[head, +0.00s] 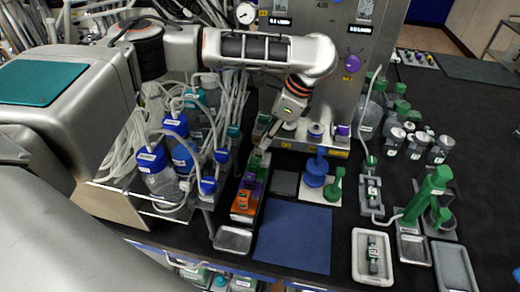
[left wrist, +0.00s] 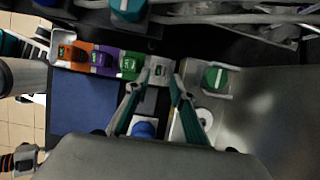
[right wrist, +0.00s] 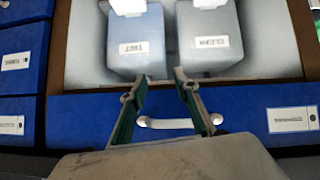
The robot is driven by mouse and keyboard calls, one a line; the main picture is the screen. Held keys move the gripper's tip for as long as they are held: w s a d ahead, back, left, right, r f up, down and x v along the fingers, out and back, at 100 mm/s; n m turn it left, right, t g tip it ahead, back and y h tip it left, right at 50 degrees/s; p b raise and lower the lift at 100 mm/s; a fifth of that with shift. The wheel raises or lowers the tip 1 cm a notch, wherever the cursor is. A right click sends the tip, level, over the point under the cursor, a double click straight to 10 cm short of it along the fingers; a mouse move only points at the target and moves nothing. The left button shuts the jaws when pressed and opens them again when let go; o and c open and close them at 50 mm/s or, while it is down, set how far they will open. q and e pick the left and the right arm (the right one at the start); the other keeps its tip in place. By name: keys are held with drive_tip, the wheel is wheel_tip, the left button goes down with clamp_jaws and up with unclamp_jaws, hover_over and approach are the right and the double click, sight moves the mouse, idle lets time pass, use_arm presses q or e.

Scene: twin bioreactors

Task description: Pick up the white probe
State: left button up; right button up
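In the left wrist view, a white-grey block (left wrist: 158,68), which looks like the white probe, sits at the right end of a row with a green block (left wrist: 130,65), a purple block (left wrist: 103,59) and an orange block (left wrist: 74,54). My left gripper (left wrist: 156,82) is open, its two fingers apart on either side of the white block's near end; I cannot tell whether they touch it. In the head view my left gripper (head: 264,144) points down at the row's far end and hides the white block. My right gripper (right wrist: 160,86) is open and empty.
Blue-capped bottles (head: 176,126) with tubing stand close left of the row. A blue mat (head: 293,237) lies clear in front. A steel panel (head: 320,70) rises behind. My right gripper faces a blue drawer front (right wrist: 240,118) and two labelled bins (right wrist: 140,40).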

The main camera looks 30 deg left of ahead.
sight(259, 149)
use_arm(q)
drive_tip(key=shift+x, duration=3.1)
drive_tip(key=shift+w, duration=0.1)
clamp_jaws()
